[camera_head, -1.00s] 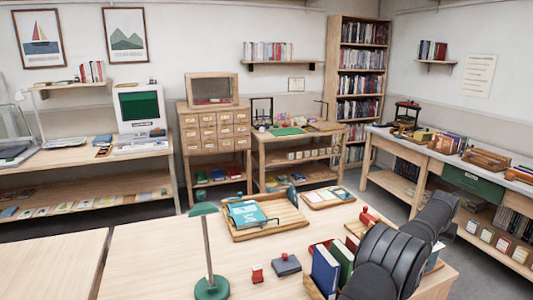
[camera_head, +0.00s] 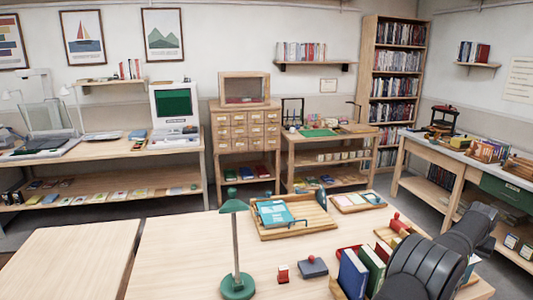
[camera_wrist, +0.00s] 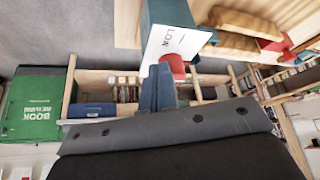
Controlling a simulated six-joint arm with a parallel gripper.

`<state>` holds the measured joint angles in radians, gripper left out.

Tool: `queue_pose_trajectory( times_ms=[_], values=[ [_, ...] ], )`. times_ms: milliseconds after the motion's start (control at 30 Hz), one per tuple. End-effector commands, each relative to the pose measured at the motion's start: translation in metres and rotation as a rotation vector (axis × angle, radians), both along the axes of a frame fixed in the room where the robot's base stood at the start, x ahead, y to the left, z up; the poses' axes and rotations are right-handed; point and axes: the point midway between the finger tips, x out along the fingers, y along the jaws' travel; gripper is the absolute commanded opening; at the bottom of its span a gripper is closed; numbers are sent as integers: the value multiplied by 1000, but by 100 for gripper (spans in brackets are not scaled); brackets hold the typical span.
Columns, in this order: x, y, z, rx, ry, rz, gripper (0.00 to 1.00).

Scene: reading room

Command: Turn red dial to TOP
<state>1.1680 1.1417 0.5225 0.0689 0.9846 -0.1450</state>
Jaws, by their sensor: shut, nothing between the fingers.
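In the wrist view, a blue box-like device (camera_wrist: 164,12) with a white face (camera_wrist: 172,45) printed "LOW" is at the top centre. A small red part (camera_wrist: 173,65), which looks like the red dial, sits at the lower edge of that face. My gripper (camera_wrist: 161,75) is shut and empty, with its blue-grey fingertips just below and beside the red part. I cannot tell whether they touch it. The dial's setting cannot be made out. In the head view my dark arm covers the lower right, and the gripper tips are hidden.
In the head view, upright books (camera_head: 353,272) stand close left of my arm. A green lamp (camera_head: 237,285), a red stamp (camera_head: 282,274), a dark pad (camera_head: 313,266) and a wooden tray (camera_head: 325,222) are on the table. The table's left part (camera_head: 180,250) is clear.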

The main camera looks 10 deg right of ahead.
Motion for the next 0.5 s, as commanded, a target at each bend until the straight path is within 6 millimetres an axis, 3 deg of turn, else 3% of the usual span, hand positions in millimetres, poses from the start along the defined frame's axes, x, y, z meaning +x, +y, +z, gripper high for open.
queue_pose_trajectory(
  times_ms=[500],
  values=[
    [6,3,1,-6,-4,1,0]
  ],
)
